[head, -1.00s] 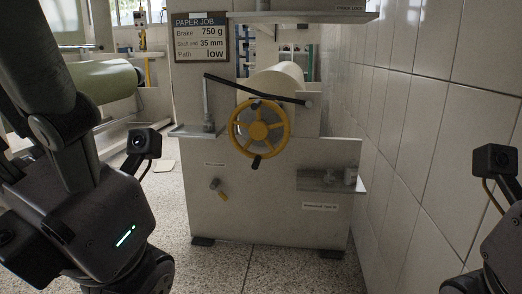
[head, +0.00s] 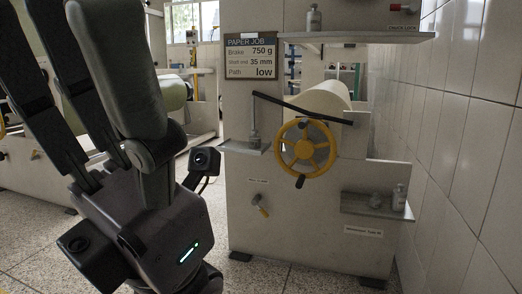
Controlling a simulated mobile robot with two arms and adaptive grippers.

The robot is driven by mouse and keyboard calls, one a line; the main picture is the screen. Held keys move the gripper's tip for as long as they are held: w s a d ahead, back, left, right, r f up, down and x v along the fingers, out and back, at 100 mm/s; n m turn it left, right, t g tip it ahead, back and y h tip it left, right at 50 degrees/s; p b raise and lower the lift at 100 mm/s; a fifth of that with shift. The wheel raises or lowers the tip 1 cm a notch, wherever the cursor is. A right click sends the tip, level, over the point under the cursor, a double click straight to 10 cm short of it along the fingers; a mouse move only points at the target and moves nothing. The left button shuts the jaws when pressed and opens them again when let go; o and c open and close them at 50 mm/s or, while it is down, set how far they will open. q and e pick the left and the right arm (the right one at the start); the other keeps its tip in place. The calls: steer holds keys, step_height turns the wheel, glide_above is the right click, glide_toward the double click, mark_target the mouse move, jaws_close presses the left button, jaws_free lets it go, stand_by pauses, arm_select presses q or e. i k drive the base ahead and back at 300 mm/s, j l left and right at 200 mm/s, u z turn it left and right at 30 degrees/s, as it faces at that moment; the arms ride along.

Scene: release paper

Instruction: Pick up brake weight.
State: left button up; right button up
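Small grey weights stand around the pale machine. One weight (head: 313,18) stands on the top shelf, and another (head: 254,139) appears on the small left ledge, by the brake lever. A weight (head: 398,196) stands upright on the lower right shelf, with a smaller grey piece (head: 376,200) beside it. I cannot tell which is the brake weight. My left gripper (head: 165,235) is large in the left foreground, apart from the machine. Its fingertips cannot be made out, so I cannot tell if it is open. My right gripper is out of view.
The machine (head: 290,225) carries a yellow handwheel (head: 305,148), a dark lever bar (head: 300,108) and a paper roll (head: 325,102). A sign (head: 252,60) reads brake 750 g. A tiled wall (head: 465,150) closes the right side. Speckled floor (head: 325,282) lies in front.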

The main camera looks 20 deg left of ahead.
mark_target(374, 201)
steer(key=i+j+z, duration=0.25)
steer(key=z, duration=0.15)
steer(key=i+j+z, duration=0.75)
